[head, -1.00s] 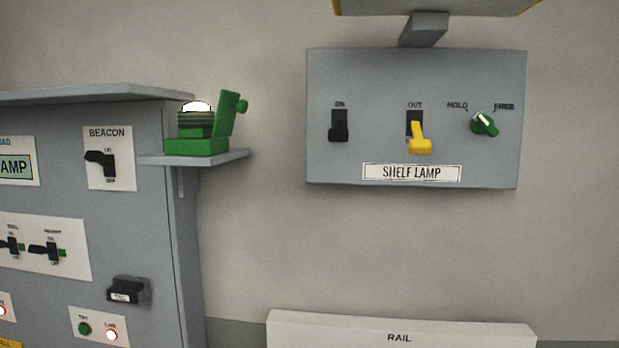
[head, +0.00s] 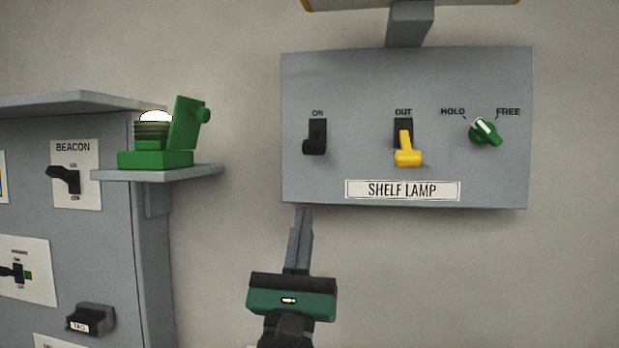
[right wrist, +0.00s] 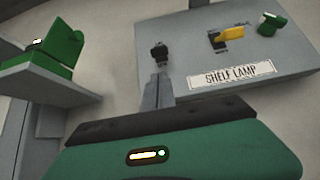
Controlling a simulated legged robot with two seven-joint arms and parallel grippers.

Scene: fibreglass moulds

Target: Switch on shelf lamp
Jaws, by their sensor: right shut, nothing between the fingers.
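The shelf lamp panel (head: 360,175) is a grey box on the wall, labelled SHELF LAMP. At its left is a black ON switch (head: 315,137) with its lever hanging down; it also shows in the right wrist view (right wrist: 159,52). In its middle is a yellow OUT lever (head: 407,150), pointing down. At its right is a green HOLD/FREE knob (head: 485,131); its white mark points up and left, towards HOLD. My right gripper (head: 303,212) is shut and empty, its fingertips just below the panel's lower edge in the head view, under the ON switch. My left gripper is out of view.
A green lamp-like device (head: 155,140) with a white dome and a raised flap stands on a small shelf (head: 190,173) at the left. The wall right of my gripper is clear.

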